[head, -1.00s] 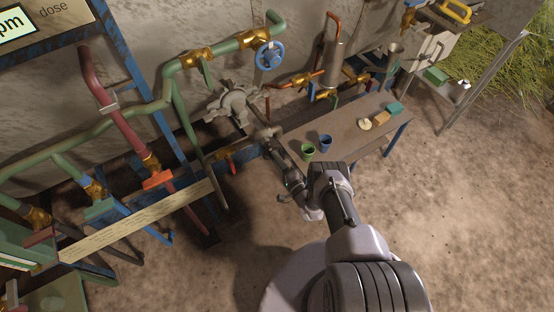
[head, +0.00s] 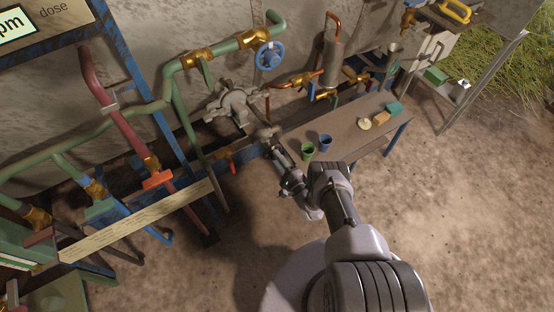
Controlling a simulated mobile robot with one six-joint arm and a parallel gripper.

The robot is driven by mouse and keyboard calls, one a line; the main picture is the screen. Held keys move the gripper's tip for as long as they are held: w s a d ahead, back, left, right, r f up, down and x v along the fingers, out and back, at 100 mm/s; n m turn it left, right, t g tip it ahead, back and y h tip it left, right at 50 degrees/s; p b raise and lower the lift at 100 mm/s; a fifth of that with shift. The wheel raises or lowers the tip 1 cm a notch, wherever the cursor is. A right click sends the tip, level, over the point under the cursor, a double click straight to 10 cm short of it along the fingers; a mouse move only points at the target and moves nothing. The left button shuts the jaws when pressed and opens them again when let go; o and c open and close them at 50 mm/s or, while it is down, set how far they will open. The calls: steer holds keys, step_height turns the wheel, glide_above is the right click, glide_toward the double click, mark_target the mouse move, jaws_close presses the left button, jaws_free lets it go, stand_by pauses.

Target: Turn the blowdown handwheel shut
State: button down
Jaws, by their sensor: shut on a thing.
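My gripper (head: 267,137) is at the end of my arm, low by the wall left of the bench. It is shut on a small grey part at the end of the low pipework, which I take to be the blowdown handwheel. The wheel's rim and spokes are largely hidden by the jaws and wrist, so its angle cannot be told. A brass valve with an orange-red handle (head: 226,155) is just left of the gripper. A blue handwheel (head: 270,56) on the green pipe is well above, apart from the gripper.
A bench (head: 345,127) right of the gripper carries a green cup (head: 308,152), a blue cup (head: 325,143) and small blocks. Blue framework and a pale plank (head: 140,220) lie to the left. The dirt floor at the front right is clear.

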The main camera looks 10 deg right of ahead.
steer(key=c, duration=1)
jaws_free()
steer(key=shift+c, duration=0.2)
steer(key=v, duration=1.7)
steer(key=shift+s+b, duration=0.2)
steer(key=shift+b, duration=0.15)
